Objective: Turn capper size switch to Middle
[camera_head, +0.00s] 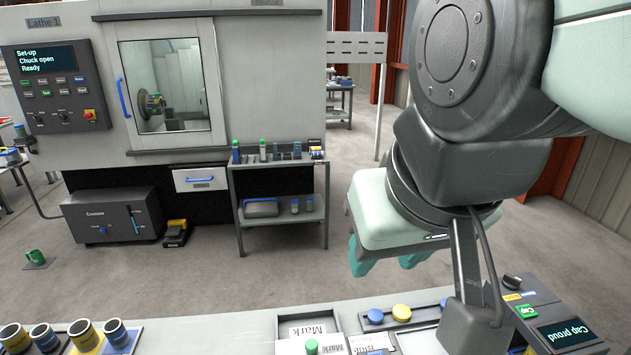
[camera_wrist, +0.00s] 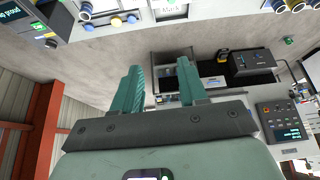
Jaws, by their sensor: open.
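The capper (camera_head: 560,325) is a dark box at the bottom right of the head view, with a screen reading "Cap proud" and a green Cap button (camera_head: 527,311). A black knob (camera_head: 512,282), which looks like the size switch, is at its back left; its setting is too small to read. The capper also shows upside down at the top left of the wrist view (camera_wrist: 22,32). My gripper (camera_head: 387,262) hangs behind the bench, left of the capper and apart from it. Its teal fingers are open and empty in the wrist view (camera_wrist: 158,70).
My arm's bracket stands in front of part of the bench. Behind are open floor, a small shelf (camera_head: 283,217) and a lathe (camera_head: 250,60).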

